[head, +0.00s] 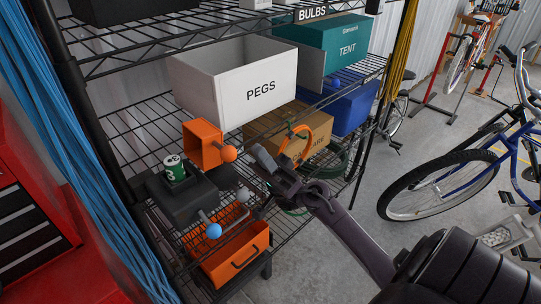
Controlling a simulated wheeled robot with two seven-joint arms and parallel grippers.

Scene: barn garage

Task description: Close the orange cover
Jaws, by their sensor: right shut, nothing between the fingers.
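An orange box-shaped part (203,144) stands on the wire shelf, its hollow side facing left and an orange ball knob (229,153) at its right. I cannot tell for sure whether it is the orange cover. Below it is a black unit (182,198) with a green can (175,169) in it. An orange slotted part (216,226) and an orange drawer with a handle (238,254) sit lower. My right gripper (262,160) is shut and empty, just right of the orange ball knob and apart from it. My left gripper is out of view.
A white PEGS box (235,85) stands behind, with a brown box (305,140) to the right. A blue ball knob (213,231) and a white one (243,194) stick out. A black shelf post (75,90) rises at left. A blue bicycle (450,180) stands at right.

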